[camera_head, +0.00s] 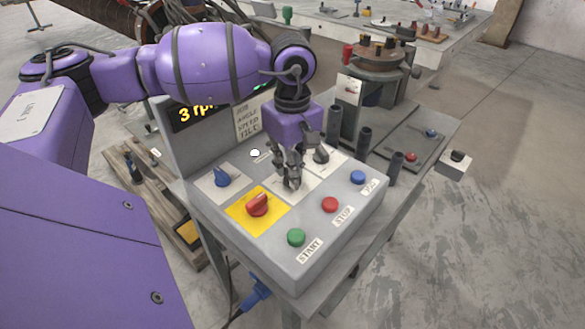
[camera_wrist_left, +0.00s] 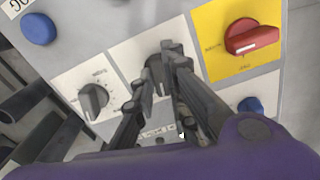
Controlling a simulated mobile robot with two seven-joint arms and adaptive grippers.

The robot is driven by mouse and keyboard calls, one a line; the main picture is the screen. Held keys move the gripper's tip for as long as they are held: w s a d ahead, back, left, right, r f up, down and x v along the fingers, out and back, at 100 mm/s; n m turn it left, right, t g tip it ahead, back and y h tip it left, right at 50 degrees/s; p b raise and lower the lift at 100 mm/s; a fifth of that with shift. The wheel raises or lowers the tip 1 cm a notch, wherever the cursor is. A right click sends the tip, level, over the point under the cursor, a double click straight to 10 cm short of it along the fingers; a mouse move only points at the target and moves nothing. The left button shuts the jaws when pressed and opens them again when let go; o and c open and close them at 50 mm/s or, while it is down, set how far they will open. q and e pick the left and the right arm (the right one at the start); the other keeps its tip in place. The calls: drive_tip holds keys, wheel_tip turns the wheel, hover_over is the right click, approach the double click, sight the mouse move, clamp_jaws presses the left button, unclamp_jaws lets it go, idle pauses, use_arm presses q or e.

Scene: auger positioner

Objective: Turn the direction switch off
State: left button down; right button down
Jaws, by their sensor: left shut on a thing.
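My left gripper (camera_head: 291,182) reaches down from above to the middle of the grey control box. It is shut on a dark knob on a white plate, which I take for the direction switch (camera_wrist_left: 155,72). In the left wrist view the knob's upper part shows between the fingers (camera_wrist_left: 158,92). The fingers hide the rest of the knob and much of its plate. Its label is too small to read, so its exact setting cannot be told. My right gripper is in neither view.
Beside the held knob are a red switch on a yellow plate (camera_head: 258,204), a blue knob (camera_head: 222,178) and a dark dial (camera_head: 321,155). Green START (camera_head: 296,237), red STOP (camera_head: 330,204) and blue JOG (camera_head: 357,177) buttons line the front. A display panel (camera_head: 185,120) stands behind.

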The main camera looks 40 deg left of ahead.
use_arm(q)
drive_tip(key=shift+r+n, duration=0.1)
drive_tip(key=shift+n, duration=0.7)
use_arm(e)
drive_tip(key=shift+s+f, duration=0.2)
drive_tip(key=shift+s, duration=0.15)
use_arm(q)
drive_tip(key=shift+w+n, duration=0.1)
drive_tip(key=shift+n, duration=0.3)
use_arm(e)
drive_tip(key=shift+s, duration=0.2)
use_arm(q)
drive_tip(key=c, duration=1.8)
unclamp_jaws()
drive_tip(key=shift+o, duration=0.2)
wheel_tip(320, 180, up, 12)
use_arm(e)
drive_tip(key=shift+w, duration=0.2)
